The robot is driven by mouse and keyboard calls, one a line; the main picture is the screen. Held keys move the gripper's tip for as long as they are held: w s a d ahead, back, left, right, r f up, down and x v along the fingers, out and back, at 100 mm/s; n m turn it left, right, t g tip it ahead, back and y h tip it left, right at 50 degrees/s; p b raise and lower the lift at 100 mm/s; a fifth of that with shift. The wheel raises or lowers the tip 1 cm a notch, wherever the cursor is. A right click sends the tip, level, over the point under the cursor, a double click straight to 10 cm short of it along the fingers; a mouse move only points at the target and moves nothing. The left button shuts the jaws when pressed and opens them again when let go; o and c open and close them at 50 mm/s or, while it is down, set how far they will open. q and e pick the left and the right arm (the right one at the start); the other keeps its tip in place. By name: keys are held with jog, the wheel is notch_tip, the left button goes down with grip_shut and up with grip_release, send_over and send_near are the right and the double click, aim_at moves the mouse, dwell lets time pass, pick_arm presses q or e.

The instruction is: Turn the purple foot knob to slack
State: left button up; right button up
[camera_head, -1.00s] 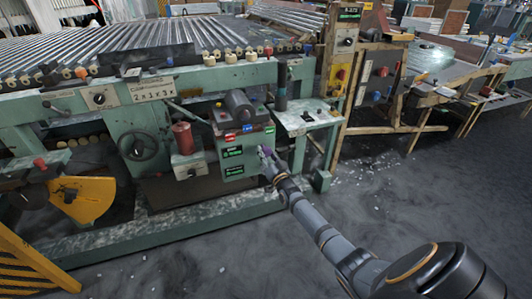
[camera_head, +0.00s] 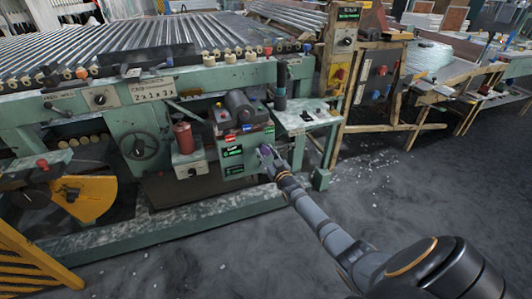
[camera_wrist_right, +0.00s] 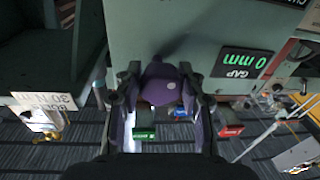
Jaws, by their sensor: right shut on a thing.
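The purple foot knob (camera_wrist_right: 163,86) sits on the side of a green machine box, beside a lit green display reading "GAP 0 mm" (camera_wrist_right: 243,63) in the right wrist view. My right gripper (camera_wrist_right: 162,100) has its two fingers on either side of the knob and is shut on it. In the head view my right gripper (camera_head: 268,157) reaches the lower right face of the green control box (camera_head: 236,150), and the purple there (camera_head: 265,152) is small and mostly covered by the fingers. My left gripper is not in view.
A roller table (camera_head: 140,45) stands behind. A red cylinder (camera_head: 184,138) and a handwheel (camera_head: 138,146) are left of the control box. A small green side table (camera_head: 308,118) stands close to its right. The floor at the right is open, with scattered white bits.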

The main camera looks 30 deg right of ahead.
jog(key=shift+f, duration=0.1)
jog(key=o, duration=1.2)
jog(key=s, duration=0.4)
jog(key=s+a, duration=0.1)
jog(key=s, duration=0.6)
jog(key=shift+s+a+f, duration=0.4)
